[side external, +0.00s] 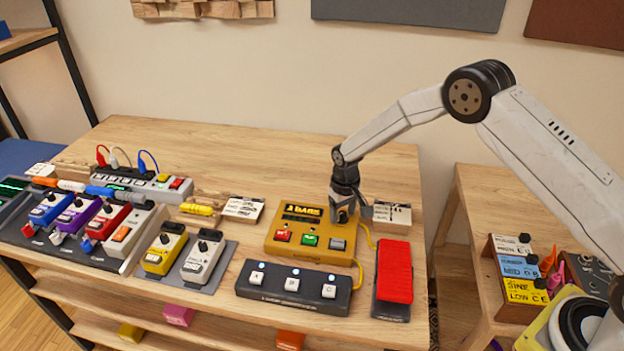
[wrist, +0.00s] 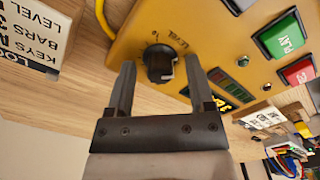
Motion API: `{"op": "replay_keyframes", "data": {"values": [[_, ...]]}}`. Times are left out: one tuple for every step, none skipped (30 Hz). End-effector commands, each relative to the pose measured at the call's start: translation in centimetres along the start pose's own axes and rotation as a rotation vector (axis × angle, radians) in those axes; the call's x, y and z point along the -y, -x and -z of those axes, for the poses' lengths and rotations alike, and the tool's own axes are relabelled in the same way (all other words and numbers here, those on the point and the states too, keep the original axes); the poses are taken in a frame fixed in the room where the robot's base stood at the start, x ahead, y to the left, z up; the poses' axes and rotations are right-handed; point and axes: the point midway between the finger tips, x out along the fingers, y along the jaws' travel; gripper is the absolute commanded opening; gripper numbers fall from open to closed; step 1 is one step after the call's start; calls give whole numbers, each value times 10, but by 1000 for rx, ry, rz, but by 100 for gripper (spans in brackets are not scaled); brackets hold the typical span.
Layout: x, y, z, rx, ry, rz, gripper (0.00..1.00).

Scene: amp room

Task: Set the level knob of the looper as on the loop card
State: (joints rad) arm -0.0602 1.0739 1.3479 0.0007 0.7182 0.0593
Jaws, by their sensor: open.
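The looper (side external: 305,238) is a yellow box on the bench with a display and red, green and grey buttons. Its black level knob (wrist: 158,62) has a pale pointer line and shows in the wrist view beside the word LEVEL. My gripper (wrist: 160,72) is open, with one finger on each side of the knob; I cannot tell whether either touches it. In the side view my gripper (side external: 342,214) stands over the looper's back right corner and hides the knob. The loop card (wrist: 30,35) is cut off at the wrist view's edge; it also shows behind the looper (side external: 393,213).
A red pedal (side external: 394,270) stands right of the looper, and a three-button footswitch (side external: 293,287) lies in front. A yellow cable (side external: 359,272) runs along the looper's right side. Another card (side external: 243,208) and several pedals are to the left.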

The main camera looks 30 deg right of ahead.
Motion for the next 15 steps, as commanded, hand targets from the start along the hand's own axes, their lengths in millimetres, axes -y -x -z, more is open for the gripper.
{"op": "replay_keyframes", "data": {"values": [[0,0,0,0,0,0,68],[0,0,0,0,0,0,68],[0,0,0,0,0,0,62],[0,0,0,0,0,0,52],[0,0,0,0,0,0,43],[0,0,0,0,0,0,30],[0,0,0,0,0,0,21],[0,0,0,0,0,0,11],[0,0,0,0,0,0,0],[0,0,0,0,0,0,0],[0,0,0,0,0,0,0],[0,0,0,0,0,0,0],[0,0,0,0,0,0,0],[0,0,0,0,-1,0,0],[0,0,0,1,-2,0,0]]}}
